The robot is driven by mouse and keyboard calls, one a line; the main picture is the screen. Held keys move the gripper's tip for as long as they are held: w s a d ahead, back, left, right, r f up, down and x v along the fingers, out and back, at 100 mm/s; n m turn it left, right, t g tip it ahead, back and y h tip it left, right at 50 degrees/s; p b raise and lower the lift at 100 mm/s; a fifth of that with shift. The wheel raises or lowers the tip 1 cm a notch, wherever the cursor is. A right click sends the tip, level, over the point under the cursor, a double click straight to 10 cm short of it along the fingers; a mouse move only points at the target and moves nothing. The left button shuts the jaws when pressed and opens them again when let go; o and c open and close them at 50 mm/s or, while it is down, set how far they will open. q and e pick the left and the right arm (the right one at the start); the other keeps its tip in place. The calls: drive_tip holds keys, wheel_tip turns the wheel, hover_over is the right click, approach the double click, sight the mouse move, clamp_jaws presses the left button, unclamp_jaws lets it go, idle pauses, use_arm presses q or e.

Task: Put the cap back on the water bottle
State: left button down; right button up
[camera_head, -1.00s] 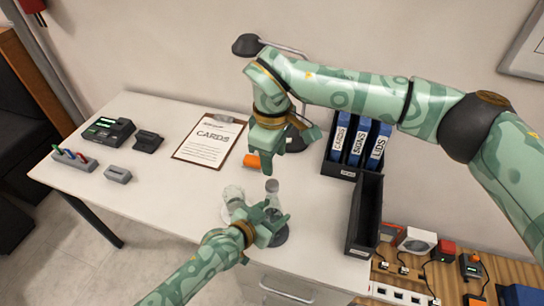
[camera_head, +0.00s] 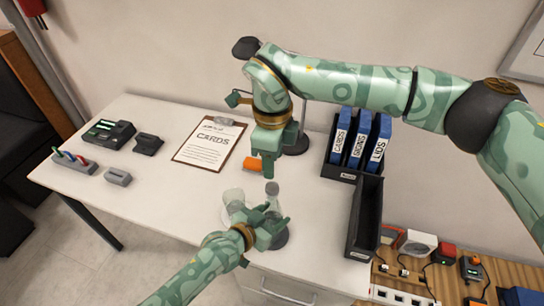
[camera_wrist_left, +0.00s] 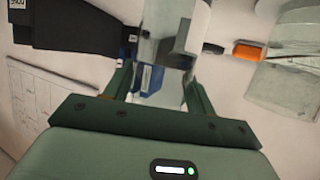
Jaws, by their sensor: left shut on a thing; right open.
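The clear water bottle (camera_head: 273,201) stands near the desk's front edge with a grey top end. My left gripper (camera_head: 272,224) is shut around the bottle's body. In the left wrist view the clear bottle (camera_wrist_left: 158,28) is between the two fingers. My right gripper (camera_head: 267,172) is open, pointing down just above and behind the bottle's top, apart from it as far as I can see. I cannot make out a separate cap for certain; a pale grey block-like piece (camera_wrist_left: 193,28) shows beside the bottle in the wrist view.
A clear glass vessel (camera_head: 234,198) stands just left of the bottle. An orange object (camera_head: 251,162) lies behind, near the clipboard (camera_head: 184,156). A black open bin (camera_head: 366,220) and blue binders (camera_head: 358,140) stand at right. The desk left of the glass is mostly free.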

sight(272, 186)
drive_tip(key=n, duration=0.6)
drive_tip(key=shift+s+a, duration=0.1)
drive_tip(key=n, duration=0.7)
drive_tip(key=shift+f, duration=0.1)
drive_tip(key=shift+f, duration=4)
